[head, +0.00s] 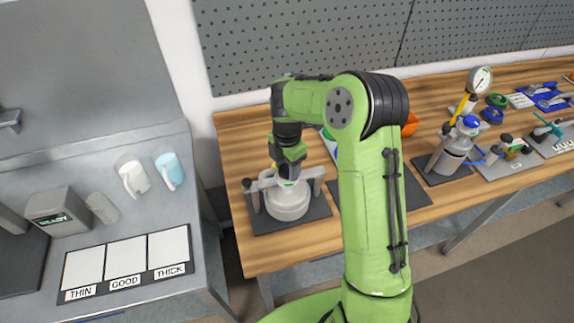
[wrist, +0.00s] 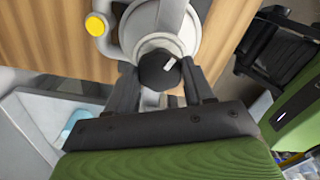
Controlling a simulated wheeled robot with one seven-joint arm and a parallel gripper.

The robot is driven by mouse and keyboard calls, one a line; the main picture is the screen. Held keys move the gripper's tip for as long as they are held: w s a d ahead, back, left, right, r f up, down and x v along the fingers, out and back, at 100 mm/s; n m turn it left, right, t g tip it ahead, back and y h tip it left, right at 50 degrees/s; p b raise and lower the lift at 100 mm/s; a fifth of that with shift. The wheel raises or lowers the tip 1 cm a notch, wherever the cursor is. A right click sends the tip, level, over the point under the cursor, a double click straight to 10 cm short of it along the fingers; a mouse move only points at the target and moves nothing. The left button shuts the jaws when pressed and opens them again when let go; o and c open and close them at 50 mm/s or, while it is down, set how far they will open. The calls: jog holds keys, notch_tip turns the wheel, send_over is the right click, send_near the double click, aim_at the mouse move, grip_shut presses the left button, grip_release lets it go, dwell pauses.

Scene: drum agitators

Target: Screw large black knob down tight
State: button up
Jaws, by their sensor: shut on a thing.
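In the wrist view, the large black knob (wrist: 160,70) has a faceted rim and a white mark on its top. It sits over a grey bar (wrist: 166,12) that crosses a round pale drum lid (wrist: 133,30). My gripper (wrist: 160,82) has one finger on each side of the knob and is shut on it. In the head view, my gripper (head: 287,173) points down over the middle of the white drum (head: 287,207), under the grey clamp bar (head: 265,183). The knob is hidden there by my gripper.
The drum stands on a dark base plate (head: 255,221) at the left end of the wooden bench (head: 232,130). A smaller black knob (head: 246,183) is at the bar's left end. A grey counter with mugs (head: 133,178) lies left.

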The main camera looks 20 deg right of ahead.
jog(key=m, duration=0.3)
jog(key=shift+m, duration=0.3)
jog(key=m+b, duration=0.1)
jog(key=m, duration=0.2)
jog(key=shift+m, duration=0.3)
jog(key=m, duration=0.4)
jog(key=shift+w, duration=0.1)
jog(key=shift+r+m+b, duration=0.1)
jog(key=shift+m+b, duration=0.3)
jog(key=shift+m, duration=1.1)
jog(key=o, duration=1)
jog(key=shift+o, duration=0.2)
